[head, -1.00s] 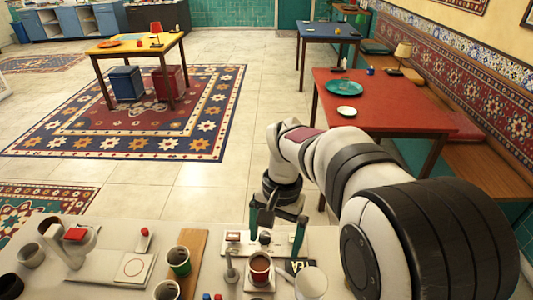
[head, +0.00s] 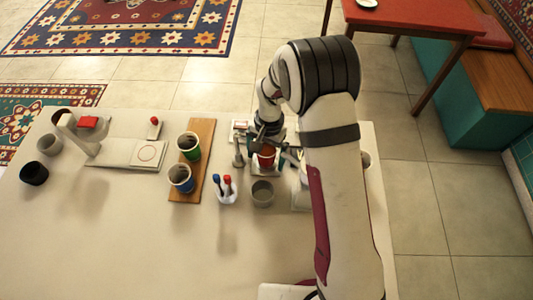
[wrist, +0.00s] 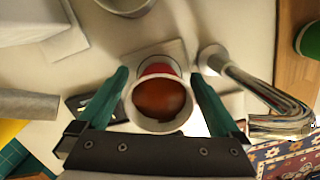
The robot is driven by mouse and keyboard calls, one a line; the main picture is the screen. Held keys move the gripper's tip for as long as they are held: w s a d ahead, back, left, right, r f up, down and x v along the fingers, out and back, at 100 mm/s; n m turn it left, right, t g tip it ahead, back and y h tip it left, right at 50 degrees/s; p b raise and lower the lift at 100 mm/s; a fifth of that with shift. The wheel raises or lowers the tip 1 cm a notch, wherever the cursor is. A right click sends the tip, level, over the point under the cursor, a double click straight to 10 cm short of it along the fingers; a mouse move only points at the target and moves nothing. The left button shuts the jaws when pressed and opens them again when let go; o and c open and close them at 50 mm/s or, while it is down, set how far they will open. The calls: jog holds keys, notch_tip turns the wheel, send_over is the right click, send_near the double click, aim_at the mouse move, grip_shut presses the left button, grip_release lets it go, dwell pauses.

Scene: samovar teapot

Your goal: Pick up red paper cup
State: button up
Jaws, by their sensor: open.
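The red paper cup (head: 266,152) stands upright on a small light square base at the right part of the white table, partly hidden by my gripper and arm in the head view. In the wrist view the red paper cup (wrist: 160,98) has a white rim and holds reddish-brown liquid. My gripper (wrist: 160,76) is open, with one green finger on each side of the cup. I cannot tell whether either finger touches it. In the head view my gripper (head: 266,162) is at the cup.
A wooden board (head: 206,160) to the left bears a green cup (head: 188,146) and a blue cup (head: 181,178). A marker holder (head: 227,190), a grey cup (head: 262,193) and a metal stand (head: 238,152) are close by. The table's front left is clear.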

jog(key=c, duration=0.8)
notch_tip(320, 180, up, 18)
jog(key=shift+c, duration=0.2)
jog(key=m+t, duration=0.2)
jog(key=m, duration=1.6)
send_over(198, 128)
jog(key=shift+y, duration=0.3)
jog(key=f, duration=0.9)
jog(key=d+f, duration=0.1)
jog(key=f, duration=0.3)
jog(key=shift+f, duration=0.25)
jog(key=shift+s+a+f, duration=0.1)
jog(key=shift+a+f, duration=0.2)
jog(key=shift+f, duration=1.85)
